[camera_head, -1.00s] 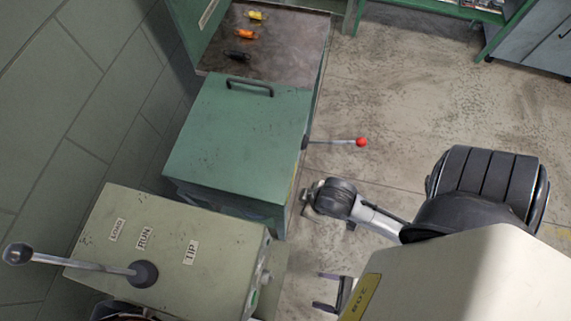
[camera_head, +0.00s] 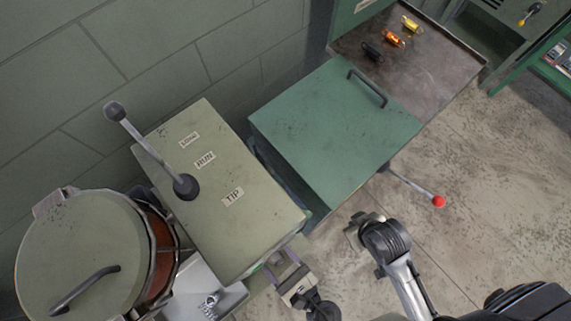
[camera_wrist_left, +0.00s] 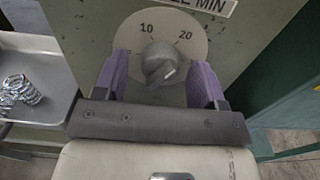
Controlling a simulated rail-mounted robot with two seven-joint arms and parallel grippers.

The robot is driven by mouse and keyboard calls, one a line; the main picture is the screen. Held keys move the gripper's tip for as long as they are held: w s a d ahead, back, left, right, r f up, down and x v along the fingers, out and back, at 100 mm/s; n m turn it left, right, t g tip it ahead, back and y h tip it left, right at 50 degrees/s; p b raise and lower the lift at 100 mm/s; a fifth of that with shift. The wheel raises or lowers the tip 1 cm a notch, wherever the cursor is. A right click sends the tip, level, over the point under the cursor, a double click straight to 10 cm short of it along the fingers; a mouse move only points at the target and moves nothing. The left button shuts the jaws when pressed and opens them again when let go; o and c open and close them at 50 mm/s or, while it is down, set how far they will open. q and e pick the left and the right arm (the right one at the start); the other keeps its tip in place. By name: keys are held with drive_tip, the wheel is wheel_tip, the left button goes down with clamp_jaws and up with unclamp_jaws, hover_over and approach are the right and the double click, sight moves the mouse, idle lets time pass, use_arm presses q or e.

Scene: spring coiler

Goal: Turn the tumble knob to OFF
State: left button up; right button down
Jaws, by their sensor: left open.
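The tumble knob (camera_wrist_left: 158,64) is a grey knob on a round pale dial (camera_wrist_left: 190,28) marked 10 and 20, seen in the left wrist view. A label above it is cut off and ends in "LE MIN". In the head view the left gripper (camera_head: 281,266) is at the front of the grey-green box (camera_head: 225,190), and the knob is hidden. My right gripper (camera_head: 362,228) shows only partly.
A long lever (camera_head: 150,150) rises from the box top beside LOAD, RUN and TIP labels. A lidded drum (camera_head: 80,245) and a tray (camera_head: 205,290) with springs stand left. A green cabinet (camera_head: 335,125) with a red-tipped lever (camera_head: 415,188) stands right. The floor beyond is clear.

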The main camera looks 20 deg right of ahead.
use_arm(q)
drive_tip(key=shift+w, duration=0.1)
drive_tip(key=shift+c, duration=0.3)
drive_tip(key=c, duration=0.8)
drive_tip(key=shift+c, duration=0.2)
